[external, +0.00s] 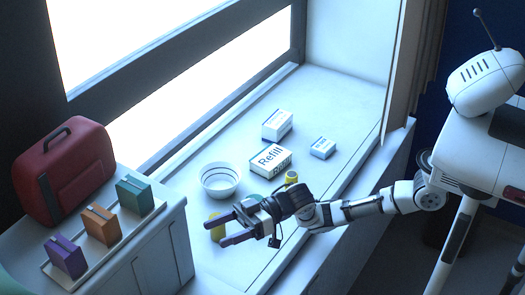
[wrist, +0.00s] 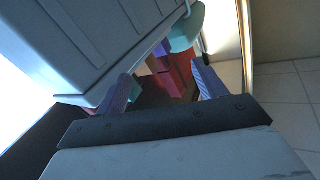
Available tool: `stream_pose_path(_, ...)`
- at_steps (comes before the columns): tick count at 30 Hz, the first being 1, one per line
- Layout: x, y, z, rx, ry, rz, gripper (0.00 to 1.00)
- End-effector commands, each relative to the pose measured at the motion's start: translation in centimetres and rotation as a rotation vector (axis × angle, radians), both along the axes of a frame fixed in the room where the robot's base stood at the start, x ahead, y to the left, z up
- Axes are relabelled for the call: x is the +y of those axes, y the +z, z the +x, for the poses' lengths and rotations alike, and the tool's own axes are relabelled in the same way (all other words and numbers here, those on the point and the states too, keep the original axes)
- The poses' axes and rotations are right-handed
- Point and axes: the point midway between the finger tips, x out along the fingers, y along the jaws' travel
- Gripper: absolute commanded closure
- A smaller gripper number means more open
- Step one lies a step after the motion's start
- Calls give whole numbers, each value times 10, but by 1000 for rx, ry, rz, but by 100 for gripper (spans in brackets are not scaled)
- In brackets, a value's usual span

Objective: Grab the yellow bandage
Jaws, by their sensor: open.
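A yellow rounded object (external: 217,229) stands on the white counter in the external view, showing between and behind the fingers of my gripper (external: 215,231). A second yellow roll-like object (external: 291,177) sits further back, just behind my arm, partly hidden by it. I cannot tell for certain which is the yellow bandage. My gripper is open, with its purple fingers spread and pointing left. In the wrist view my gripper (wrist: 162,70) shows nothing yellow between its fingers; whether it is touching the near yellow object cannot be told.
A striped white bowl (external: 221,180) stands behind my gripper. A Refill box (external: 271,161), a white box (external: 277,124) and a small blue box (external: 322,148) stand further back. At left are a red case (external: 62,172) and a tray with purple, orange and teal boxes.

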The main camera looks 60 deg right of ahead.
Motion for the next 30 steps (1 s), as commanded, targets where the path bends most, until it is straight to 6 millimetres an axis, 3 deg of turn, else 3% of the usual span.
stream_pose_path(1,-8,-22,26,63,-45,-95,30)
stream_pose_path(5,-43,-76,80,255,-162,-349,30)
stream_pose_path(9,-114,-123,127,478,-329,-624,30)
stream_pose_path(12,-165,-140,143,610,-431,-774,30)
stream_pose_path(15,-200,-147,150,698,-497,-868,30)
stream_pose_path(20,-220,-155,153,755,-532,-926,30)
stream_pose_path(30,-213,-210,174,755,-530,-928,30)
